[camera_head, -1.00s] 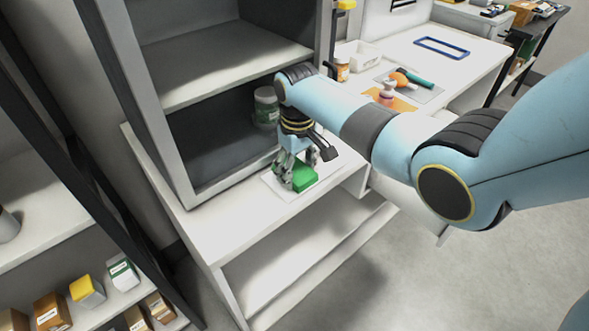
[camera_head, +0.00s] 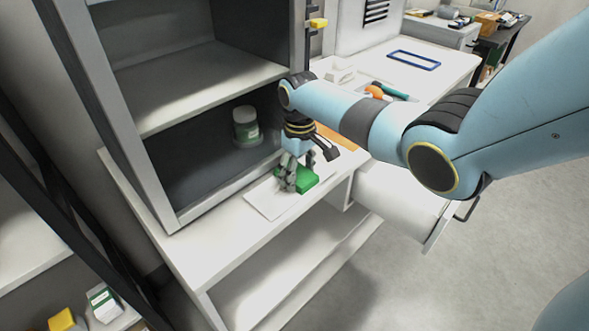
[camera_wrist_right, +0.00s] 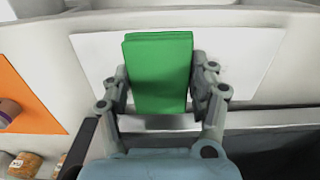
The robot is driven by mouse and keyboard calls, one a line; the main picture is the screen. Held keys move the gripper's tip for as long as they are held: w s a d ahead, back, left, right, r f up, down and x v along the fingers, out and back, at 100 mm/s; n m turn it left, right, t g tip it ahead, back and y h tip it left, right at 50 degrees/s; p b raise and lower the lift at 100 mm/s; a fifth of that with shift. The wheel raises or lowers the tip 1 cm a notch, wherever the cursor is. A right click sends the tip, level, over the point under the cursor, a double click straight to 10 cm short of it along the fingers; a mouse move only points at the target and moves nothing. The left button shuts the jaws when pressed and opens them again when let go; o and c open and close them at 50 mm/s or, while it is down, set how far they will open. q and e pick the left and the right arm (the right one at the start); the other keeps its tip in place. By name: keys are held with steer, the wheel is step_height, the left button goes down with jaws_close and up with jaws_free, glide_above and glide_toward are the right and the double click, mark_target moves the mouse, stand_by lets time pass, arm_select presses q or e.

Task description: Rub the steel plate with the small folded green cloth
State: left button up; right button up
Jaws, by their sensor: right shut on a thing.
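The small folded green cloth (camera_head: 309,181) is between the fingers of my right gripper (camera_head: 294,182). It also shows as a green block in the wrist view (camera_wrist_right: 158,70), with a finger of the gripper (camera_wrist_right: 160,85) on each side. The steel plate (camera_head: 262,201) is a thin, pale flat sheet on the white table. The cloth is over its right part in the head view and appears to lie on it; the exact contact is hidden. The plate shows on both sides of the cloth in the wrist view (camera_wrist_right: 245,52). My left gripper is not in view.
A grey cabinet (camera_head: 165,190) stands behind the plate, with a lidded jar (camera_head: 246,128) on its lower shelf. An orange mat (camera_wrist_right: 25,95) lies beside the plate. A drawer (camera_head: 400,200) stands open at the right. White table (camera_head: 215,235) is bare to the left.

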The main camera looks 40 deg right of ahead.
mark_target(308, 169)
steer(key=shift+w+d, duration=0.1)
steer(key=shift+d, duration=1.6)
steer(key=shift+d+f+b, duration=0.1)
steer(key=shift+d+b, duration=0.55)
steer(key=shift+d, duration=0.75)
steer(key=shift+w+d+r, duration=0.1)
steer(key=shift+d+r, duration=0.05)
steer(key=shift+r, duration=0.25)
steer(key=shift+a+f+p, duration=0.1)
steer(key=shift+a+p, duration=0.6)
steer(key=shift+p, duration=0.3)
steer(key=shift+a+f, duration=0.1)
steer(key=shift+a, duration=0.2)
steer(key=shift+s+a+p, duration=0.2)
steer(key=shift+a+p, duration=0.2)
steer(key=shift+a, duration=0.35)
steer(key=shift+s+a+f+p, duration=0.15)
steer(key=shift+a+p, duration=0.4)
steer(key=shift+a, duration=0.65)
steer(key=shift+s+a+f, duration=0.1)
steer(key=shift+a+f, duration=0.1)
steer(key=shift+a, duration=0.5)
steer(key=shift+s+a+r+p, duration=0.1)
steer(key=shift+s+a+p, duration=0.05)
steer(key=shift+a+p, duration=0.8)
steer(key=shift+s+a+p, duration=0.1)
steer(key=shift+a+p, duration=0.65)
steer(key=shift+a, duration=1.75)
